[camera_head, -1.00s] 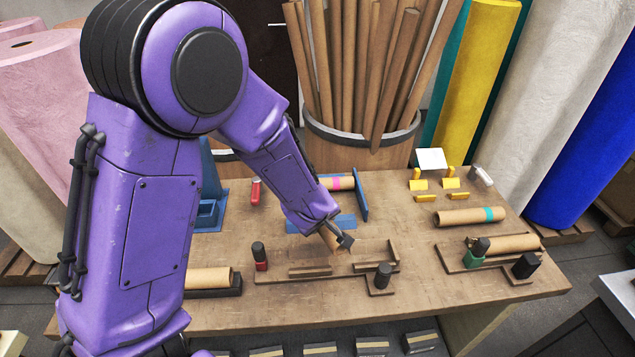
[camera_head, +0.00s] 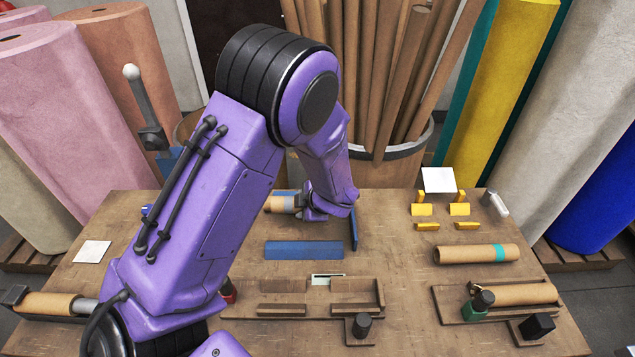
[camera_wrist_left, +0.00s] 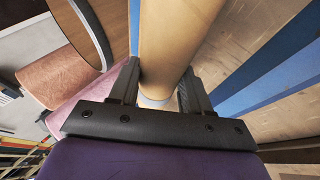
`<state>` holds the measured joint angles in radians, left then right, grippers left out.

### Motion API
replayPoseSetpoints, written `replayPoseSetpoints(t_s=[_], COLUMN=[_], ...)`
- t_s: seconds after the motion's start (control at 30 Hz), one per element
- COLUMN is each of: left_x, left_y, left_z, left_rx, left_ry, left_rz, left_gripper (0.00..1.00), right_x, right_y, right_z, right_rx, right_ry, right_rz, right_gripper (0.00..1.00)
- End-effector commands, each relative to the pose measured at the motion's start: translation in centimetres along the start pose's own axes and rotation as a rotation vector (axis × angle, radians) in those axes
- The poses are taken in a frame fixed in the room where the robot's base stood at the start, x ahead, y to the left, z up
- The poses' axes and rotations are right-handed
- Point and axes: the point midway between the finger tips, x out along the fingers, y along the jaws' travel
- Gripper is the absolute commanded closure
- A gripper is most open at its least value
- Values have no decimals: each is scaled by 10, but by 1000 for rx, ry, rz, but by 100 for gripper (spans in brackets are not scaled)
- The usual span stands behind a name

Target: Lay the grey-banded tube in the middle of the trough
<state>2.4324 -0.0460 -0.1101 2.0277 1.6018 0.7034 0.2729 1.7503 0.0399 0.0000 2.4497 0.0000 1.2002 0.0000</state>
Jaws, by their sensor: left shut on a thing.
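My left gripper (camera_head: 312,210) is shut on a cardboard tube (camera_head: 280,203), at the back of the blue trough (camera_head: 303,250). In the left wrist view the tube (camera_wrist_left: 178,45) runs away between the two fingers (camera_wrist_left: 158,88), and a pale grey band shows at the grip; I take it to be the grey-banded tube. The trough's blue sides (camera_wrist_left: 265,70) run beside it there. I cannot tell whether the tube touches the trough. My gripper and forearm hide part of the tube and trough. My right gripper is not in view.
A blue upright plate (camera_head: 354,230) stands at the trough's right end. In front is a brown wooden fixture (camera_head: 357,310). A teal-banded tube (camera_head: 470,254) and another tube (camera_head: 525,293) lie at the right. Yellow blocks (camera_head: 460,209) stand behind. One tube (camera_head: 40,303) lies at far left.

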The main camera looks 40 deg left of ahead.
Motion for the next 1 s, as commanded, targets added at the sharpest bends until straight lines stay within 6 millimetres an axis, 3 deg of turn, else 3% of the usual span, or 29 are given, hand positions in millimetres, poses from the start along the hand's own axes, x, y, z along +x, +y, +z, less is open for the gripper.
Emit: replayPoseSetpoints(t_s=[0.4, 0.7, 1.0], left_x=[-1, 22, 24], left_y=[-1, -19, -20], left_z=[1, 10, 11], left_rx=[-3, -1, -1], left_ry=[-5, -4, -4], left_rz=[-1, 1, 2], left_gripper=[100, 100, 100], right_x=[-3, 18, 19], right_y=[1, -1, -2], right_z=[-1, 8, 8], right_rx=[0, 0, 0], right_ry=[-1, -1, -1], right_rz=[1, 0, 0], right_gripper=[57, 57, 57])
